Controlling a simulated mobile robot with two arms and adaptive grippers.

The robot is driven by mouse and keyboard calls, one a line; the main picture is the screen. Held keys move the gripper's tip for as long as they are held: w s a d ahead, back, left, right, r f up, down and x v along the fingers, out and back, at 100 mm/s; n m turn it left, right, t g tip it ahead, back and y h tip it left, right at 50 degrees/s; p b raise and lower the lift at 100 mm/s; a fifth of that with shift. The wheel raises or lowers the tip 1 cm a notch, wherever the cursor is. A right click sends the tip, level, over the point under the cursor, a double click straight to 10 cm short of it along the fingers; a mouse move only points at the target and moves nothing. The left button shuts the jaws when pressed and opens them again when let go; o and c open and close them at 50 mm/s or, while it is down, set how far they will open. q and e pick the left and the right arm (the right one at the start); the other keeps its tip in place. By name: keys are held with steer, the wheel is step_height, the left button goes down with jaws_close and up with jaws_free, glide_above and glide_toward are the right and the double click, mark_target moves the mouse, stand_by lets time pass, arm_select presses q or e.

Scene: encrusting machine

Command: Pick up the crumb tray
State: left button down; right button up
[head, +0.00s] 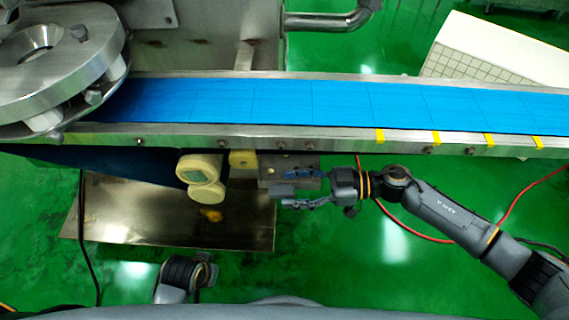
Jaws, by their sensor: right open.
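The crumb tray seems to be the flat, shiny metal sheet (120,215) low beneath the conveyor, with a small yellow patch (211,214) on it. Its far part is hidden under the conveyor and the machine's parts. My right gripper (284,190) reaches in from the right, over the tray's right end and just below the conveyor's front edge. It is open, with no tray between its fingers; I cannot tell its height above the sheet.
The blue conveyor belt (300,103) with a metal rail runs across above the tray. A cream roller-like unit (200,170) and a grey metal block (290,172) hang below it. A black cable hangs at left; a red hose lies right. Green floor in front is mostly clear.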

steer(key=shift+a+f, duration=0.1)
steer(key=shift+a, duration=0.5)
jaws_close()
